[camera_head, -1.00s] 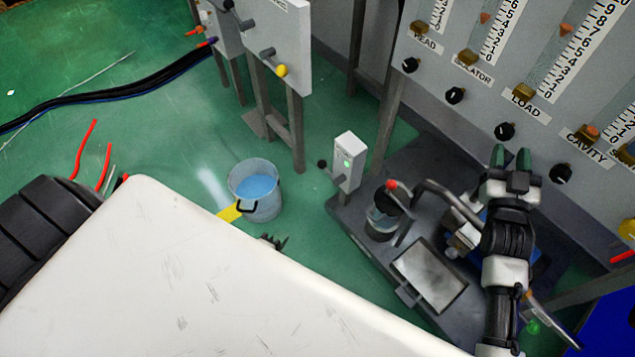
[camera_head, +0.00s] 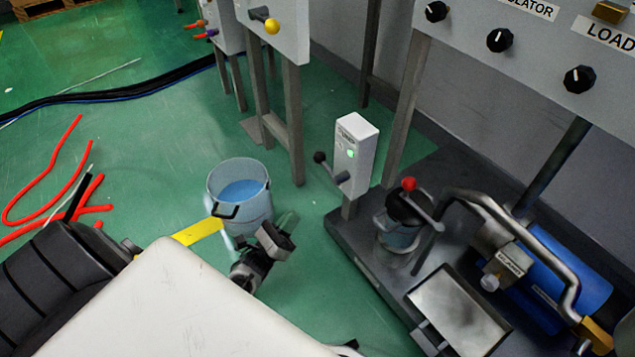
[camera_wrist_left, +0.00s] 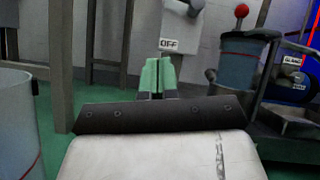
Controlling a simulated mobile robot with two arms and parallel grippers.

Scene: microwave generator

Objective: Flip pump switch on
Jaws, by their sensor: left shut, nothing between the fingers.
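The pump switch is a pale grey box (camera_head: 355,150) on a short post, with a small green light on its front. Its lever ends in a black ball (camera_head: 320,158) that sticks out to the left and up. In the left wrist view the box (camera_wrist_left: 185,28) carries an OFF label (camera_wrist_left: 168,45) low on its face; its top is cut off. My left gripper (camera_head: 287,219) is to the left of and below the lever, apart from it, beside the bucket. Its pale green fingers (camera_wrist_left: 157,76) are together and empty, pointing towards the box. My right gripper is not in view.
A bucket of blue water (camera_head: 240,210) stands close to my left gripper. A tank with a red-knobbed lever (camera_head: 398,240) and a blue pump (camera_head: 563,275) sit on the dark base. Metal legs (camera_head: 291,125) of a panel stand behind. Red hoses (camera_head: 50,180) lie on the floor.

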